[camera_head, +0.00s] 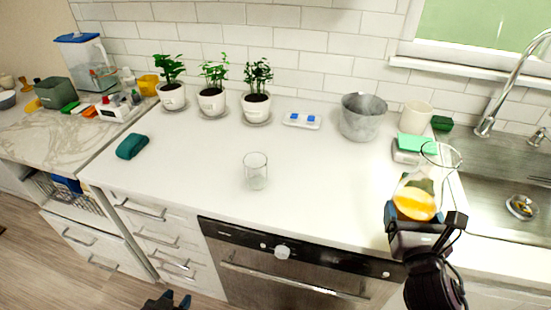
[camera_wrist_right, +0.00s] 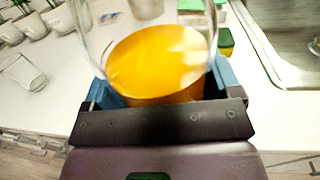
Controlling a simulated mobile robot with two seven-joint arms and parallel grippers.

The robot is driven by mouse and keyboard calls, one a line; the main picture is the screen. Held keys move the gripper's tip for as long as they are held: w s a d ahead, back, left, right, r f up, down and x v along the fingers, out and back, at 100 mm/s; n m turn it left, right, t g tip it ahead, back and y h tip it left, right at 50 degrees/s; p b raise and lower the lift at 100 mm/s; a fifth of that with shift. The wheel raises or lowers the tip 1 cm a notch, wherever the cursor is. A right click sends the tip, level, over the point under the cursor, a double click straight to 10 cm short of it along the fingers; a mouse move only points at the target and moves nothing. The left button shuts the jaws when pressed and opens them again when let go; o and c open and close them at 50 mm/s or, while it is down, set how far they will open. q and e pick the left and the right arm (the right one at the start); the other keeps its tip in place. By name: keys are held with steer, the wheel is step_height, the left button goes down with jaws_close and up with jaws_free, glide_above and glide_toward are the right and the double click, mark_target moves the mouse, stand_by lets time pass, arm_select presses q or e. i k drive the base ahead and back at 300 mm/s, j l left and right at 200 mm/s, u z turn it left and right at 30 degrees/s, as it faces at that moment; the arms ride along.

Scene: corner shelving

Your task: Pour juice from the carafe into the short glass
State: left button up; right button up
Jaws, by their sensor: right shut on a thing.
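The glass carafe (camera_head: 422,185) holds orange juice in its lower part and stands near the right end of the counter in the head view. My right gripper (camera_head: 418,212) is shut on the carafe's lower body. The carafe also fills the middle of the right wrist view (camera_wrist_right: 158,62), between the blue fingers. The short glass (camera_head: 256,172) is clear, looks empty and stands upright near the middle of the counter, to the left of the carafe. It also shows in the right wrist view (camera_wrist_right: 22,72). My left gripper (camera_head: 167,302) is low at the bottom edge, below the counter, partly cut off.
Three potted plants (camera_head: 256,107), a white tray with blue pieces (camera_head: 302,120) and a grey metal pot (camera_head: 362,118) stand along the wall. A white mug (camera_head: 415,115) and sink (camera_head: 500,205) are right. A teal cloth (camera_head: 131,146) lies left. The counter around the glass is clear.

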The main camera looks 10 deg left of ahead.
mark_target(255, 164)
steer(key=j+z, duration=0.55)
steer(key=j, duration=0.25)
steer(key=k+j+z, duration=0.2)
steer(key=j, duration=0.65)
steer(key=k+j, duration=0.15)
steer(key=j, duration=0.3)
steer(key=j+z, duration=0.1)
steer(key=j, duration=0.4)
steer(key=k+j, duration=0.1)
steer(key=j, duration=0.4)
